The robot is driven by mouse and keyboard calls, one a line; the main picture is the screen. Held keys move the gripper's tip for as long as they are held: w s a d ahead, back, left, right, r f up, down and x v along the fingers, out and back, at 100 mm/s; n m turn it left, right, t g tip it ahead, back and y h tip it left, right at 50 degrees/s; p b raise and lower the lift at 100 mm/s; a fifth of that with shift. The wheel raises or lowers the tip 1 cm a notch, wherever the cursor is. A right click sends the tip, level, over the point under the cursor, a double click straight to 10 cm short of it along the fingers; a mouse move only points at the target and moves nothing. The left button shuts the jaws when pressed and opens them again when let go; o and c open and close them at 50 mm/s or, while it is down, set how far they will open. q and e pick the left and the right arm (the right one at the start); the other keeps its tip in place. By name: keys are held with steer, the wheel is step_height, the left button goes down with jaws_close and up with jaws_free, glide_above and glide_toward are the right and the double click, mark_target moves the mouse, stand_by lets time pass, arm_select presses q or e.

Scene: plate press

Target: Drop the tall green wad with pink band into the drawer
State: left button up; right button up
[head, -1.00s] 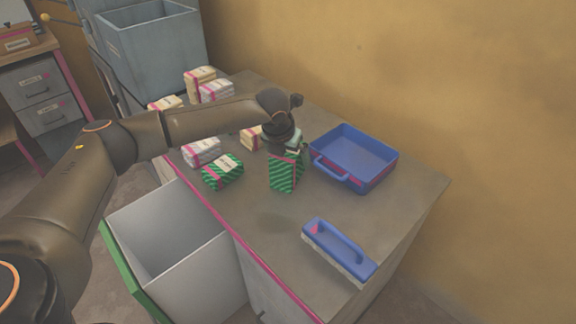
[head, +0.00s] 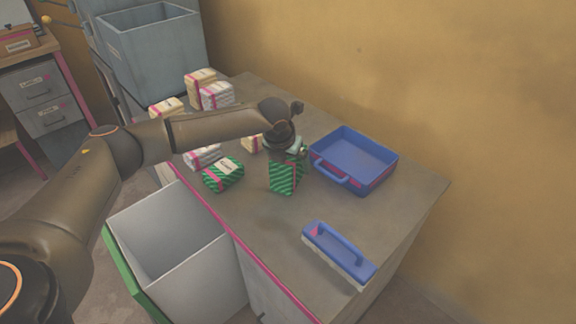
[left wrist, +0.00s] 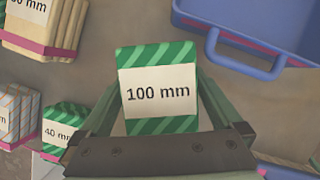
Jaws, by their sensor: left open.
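The tall green wad with a pink band (head: 285,178) stands upright on the counter. In the left wrist view its striped top with a "100 mm" label (left wrist: 158,92) lies between the open fingers. My left gripper (head: 294,152) is over the wad's top, open, with one finger on each side; I cannot tell whether they touch it. The open drawer (head: 178,243), white inside with a green front, sticks out at the counter's lower left and looks empty where I can see in. My right gripper is not in view.
A shorter green wad (head: 223,174) lies left of the tall one, with several white and cream wads behind. A blue tray (head: 352,183) stands close on the right. The counter's front middle is clear.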

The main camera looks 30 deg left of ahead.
arm_select(q)
steer(key=shift+f, duration=0.1)
stand_by(0.4)
steer(key=c, duration=1.3)
